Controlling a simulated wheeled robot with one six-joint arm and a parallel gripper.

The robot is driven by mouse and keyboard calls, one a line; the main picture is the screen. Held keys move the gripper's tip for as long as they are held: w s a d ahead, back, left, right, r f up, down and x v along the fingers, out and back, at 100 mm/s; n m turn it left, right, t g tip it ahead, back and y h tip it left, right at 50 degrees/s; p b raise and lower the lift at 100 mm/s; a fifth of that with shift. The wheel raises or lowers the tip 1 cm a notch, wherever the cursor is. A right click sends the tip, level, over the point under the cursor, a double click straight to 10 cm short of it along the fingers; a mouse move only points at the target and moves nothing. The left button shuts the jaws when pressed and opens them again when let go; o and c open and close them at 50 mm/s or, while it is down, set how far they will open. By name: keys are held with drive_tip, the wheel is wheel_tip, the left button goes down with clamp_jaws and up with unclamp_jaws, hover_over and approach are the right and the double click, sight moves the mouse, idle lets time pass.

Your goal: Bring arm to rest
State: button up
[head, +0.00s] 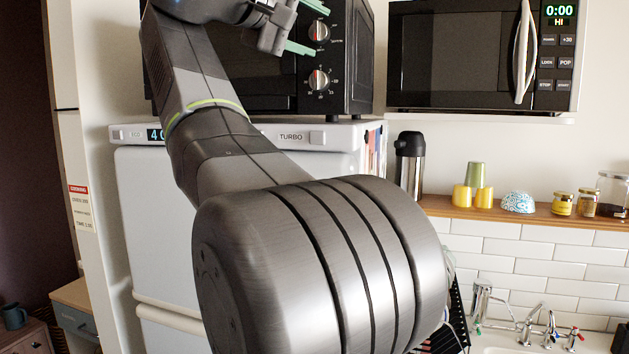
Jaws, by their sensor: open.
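My arm rises from the lower middle of the head view and bends at the top left. My gripper (308,27) is at the top, in front of the dark oven with two knobs (355,60). Its two green fingers are spread apart, and nothing shows between them. The upper finger reaches the picture's top edge. My arm hides part of the oven and of the white fridge (150,230) below it. No hob is in view.
A microwave (450,55) is at the upper right. A wooden shelf (540,214) holds a black flask (410,165), cups (475,175), a patterned bowl (517,202) and jars (587,203). Taps (550,328) and a sink (495,340) are at lower right.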

drive_tip(key=shift+f+n+t+h, duration=0.1)
drive_tip(key=shift+n+t+h, duration=0.25)
drive_tip(key=shift+n, duration=0.85)
